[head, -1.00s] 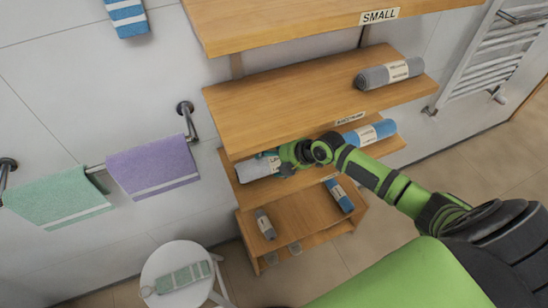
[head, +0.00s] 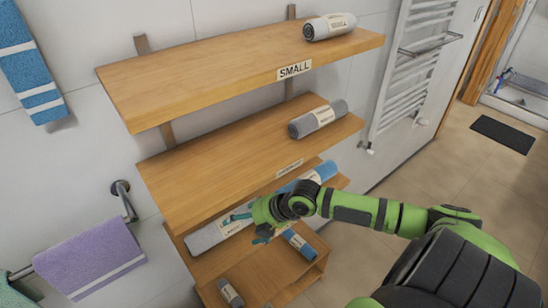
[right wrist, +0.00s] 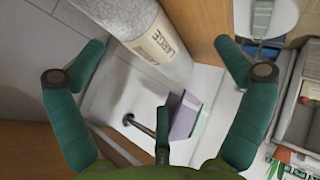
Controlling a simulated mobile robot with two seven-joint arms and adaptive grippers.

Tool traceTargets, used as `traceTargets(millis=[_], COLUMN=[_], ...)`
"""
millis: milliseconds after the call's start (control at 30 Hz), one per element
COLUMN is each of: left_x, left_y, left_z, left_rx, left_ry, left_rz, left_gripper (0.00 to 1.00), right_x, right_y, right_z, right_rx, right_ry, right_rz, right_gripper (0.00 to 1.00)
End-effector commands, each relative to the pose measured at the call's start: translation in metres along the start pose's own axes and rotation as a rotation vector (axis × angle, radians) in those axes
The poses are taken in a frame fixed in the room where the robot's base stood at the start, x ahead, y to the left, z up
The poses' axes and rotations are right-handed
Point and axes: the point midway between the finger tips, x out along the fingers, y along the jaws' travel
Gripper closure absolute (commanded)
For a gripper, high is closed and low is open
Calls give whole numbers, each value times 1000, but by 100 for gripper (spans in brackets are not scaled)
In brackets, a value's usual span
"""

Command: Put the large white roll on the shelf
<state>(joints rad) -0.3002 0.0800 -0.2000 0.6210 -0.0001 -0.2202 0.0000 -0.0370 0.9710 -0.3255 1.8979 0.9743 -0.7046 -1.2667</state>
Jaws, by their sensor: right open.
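The large white roll (head: 205,237) lies on the third shelf board from the top, at its left end. In the right wrist view the roll (right wrist: 155,30), with a label reading LARGE, is ahead of the spread fingers. My right gripper (head: 248,228) is at the label end of the roll. In the right wrist view my right gripper (right wrist: 160,46) is open, with nothing clearly held between its fingers. The gripper and arm hide part of the shelf and the roll's right end in the head view. My left gripper is not in view.
The second shelf (head: 215,165) holds a grey roll (head: 318,118). A blue roll (head: 318,173) lies right of my gripper. Both upper shelves are bare at left.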

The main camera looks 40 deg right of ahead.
Motion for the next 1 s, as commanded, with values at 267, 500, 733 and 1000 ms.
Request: traceTargets(millis=[267, 500, 733, 1000], left_x=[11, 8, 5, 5], left_y=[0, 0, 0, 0], left_z=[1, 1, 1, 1], left_rx=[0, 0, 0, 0], left_ry=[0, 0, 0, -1], left_rz=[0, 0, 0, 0], left_gripper=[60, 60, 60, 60], right_x=[-33, -52, -59, -60], right_y=[-32, -47, -54, -54], right_z=[15, 22, 25, 25], right_rx=[-2, 0, 0, -1], right_ry=[-3, -3, 0, 1], right_rz=[-5, -2, 1, 4], right_gripper=[0, 0, 0, 0])
